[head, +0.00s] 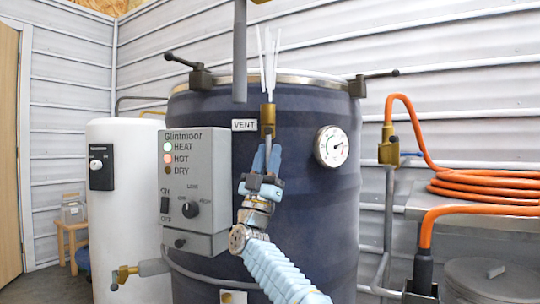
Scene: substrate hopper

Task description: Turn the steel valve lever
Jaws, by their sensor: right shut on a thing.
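My right gripper (267,158) reaches up from the lower right and is shut at the brass vent valve (268,116), just below its body. It is on the front of the dark drum (300,240), beside the "VENT" label (245,125). The steel lever is hidden by the jaws, so I cannot tell its angle. White streaks, like steam, rise from the top of the valve. My left gripper is not in view.
A grey control box (193,185) with HEAT, HOT and DRY lamps is close on the left. A round gauge (331,146) is on the right of the drum. A white tank (125,220) stands left. An orange hose (485,185) coils at right.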

